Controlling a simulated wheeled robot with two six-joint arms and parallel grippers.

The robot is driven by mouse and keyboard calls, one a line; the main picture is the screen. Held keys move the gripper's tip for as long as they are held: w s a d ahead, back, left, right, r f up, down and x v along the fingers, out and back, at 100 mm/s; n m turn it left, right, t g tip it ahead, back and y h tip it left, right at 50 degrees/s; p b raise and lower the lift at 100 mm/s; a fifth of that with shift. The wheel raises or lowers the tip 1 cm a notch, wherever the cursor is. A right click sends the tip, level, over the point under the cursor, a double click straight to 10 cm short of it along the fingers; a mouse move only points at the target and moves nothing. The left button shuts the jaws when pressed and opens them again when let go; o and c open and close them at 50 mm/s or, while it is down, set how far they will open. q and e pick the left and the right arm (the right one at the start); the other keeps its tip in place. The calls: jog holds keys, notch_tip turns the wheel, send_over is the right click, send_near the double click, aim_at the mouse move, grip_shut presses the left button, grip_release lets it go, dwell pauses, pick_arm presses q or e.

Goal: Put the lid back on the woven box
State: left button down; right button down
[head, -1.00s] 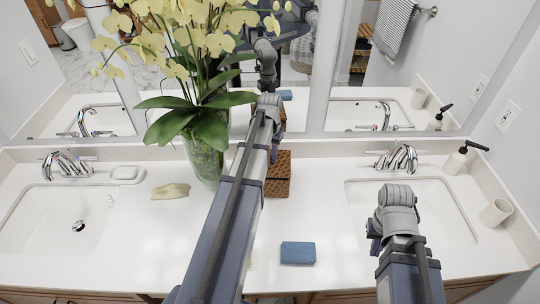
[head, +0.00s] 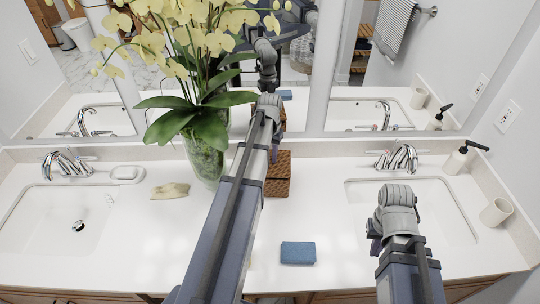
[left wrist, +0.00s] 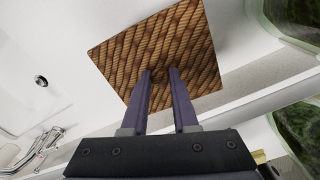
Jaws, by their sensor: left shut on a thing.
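The woven box (head: 278,180) is brown and stands on the counter right of the vase, partly covered by my left arm in the head view. In the left wrist view the square woven lid (left wrist: 180,45) lies across my fingertips. My left gripper (left wrist: 160,73) is shut on the lid near its middle; the grasped part is mostly hidden.
A glass vase with yellow orchids (head: 205,160) stands close left of my left arm. A blue sponge (head: 298,253) lies in front of the box. Sinks with faucets lie left (head: 60,225) and right (head: 440,205). A soap dish (head: 127,174) and mirrors are behind. Middle counter is mostly clear.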

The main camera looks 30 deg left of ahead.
pick_arm(q)
jog(key=shift+f+b, duration=0.55)
jog(key=shift+b, duration=0.05)
dwell(0.8)
jog(key=shift+c, duration=0.6)
grip_release()
jog(key=shift+r, duration=0.1)
jog(key=shift+r+p, duration=3.45)
jog(key=shift+p, duration=0.15)
grip_shut()
